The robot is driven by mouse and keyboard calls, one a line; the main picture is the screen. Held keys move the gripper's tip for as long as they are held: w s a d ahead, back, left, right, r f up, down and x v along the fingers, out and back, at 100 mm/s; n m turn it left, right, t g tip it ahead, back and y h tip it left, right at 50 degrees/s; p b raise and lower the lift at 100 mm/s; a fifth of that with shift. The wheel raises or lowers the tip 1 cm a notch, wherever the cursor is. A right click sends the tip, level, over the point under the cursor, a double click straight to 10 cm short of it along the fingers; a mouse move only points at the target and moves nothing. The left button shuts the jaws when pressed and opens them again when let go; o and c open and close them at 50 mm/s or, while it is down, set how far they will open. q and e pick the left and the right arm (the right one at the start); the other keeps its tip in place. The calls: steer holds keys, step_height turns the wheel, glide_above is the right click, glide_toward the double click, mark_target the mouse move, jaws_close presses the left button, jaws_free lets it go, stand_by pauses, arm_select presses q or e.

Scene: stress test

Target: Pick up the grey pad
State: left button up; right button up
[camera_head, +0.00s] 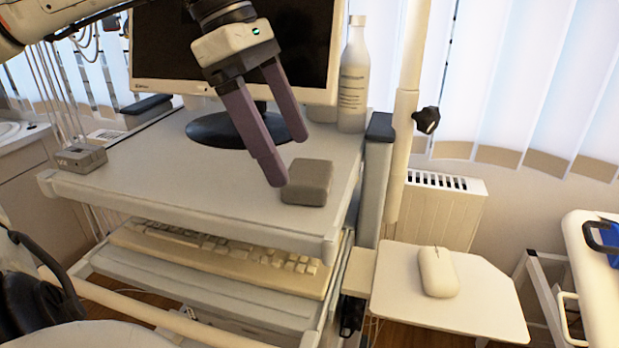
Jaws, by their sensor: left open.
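The grey pad (308,182) is a small block with rounded edges. It lies on the top shelf of a light grey cart, near the shelf's front right corner. My left gripper (289,161) comes down from the upper left with its two purple-grey fingers apart and nothing between them. One fingertip is at the pad's left side in the picture; whether it touches the pad I cannot tell. The other fingertip is behind the pad, higher in the picture. My right gripper is not in view.
A monitor (170,45) on a dark round base and a white bottle (352,85) stand behind the pad. A keyboard (220,250) lies on a lower shelf. A white mouse (438,272) lies on a side tray (490,305). The shelf's front left (150,175) is clear.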

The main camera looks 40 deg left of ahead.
mark_target(303, 171)
arm_select(q)
steer(key=x, duration=0.4)
steer(key=shift+w+d, duration=0.15)
steer(key=shift+w, duration=0.05)
steer(key=c, duration=1.1)
steer(key=shift+c, duration=0.2)
step_height(303, 171, up, 18)
steer(key=shift+p, duration=0.45)
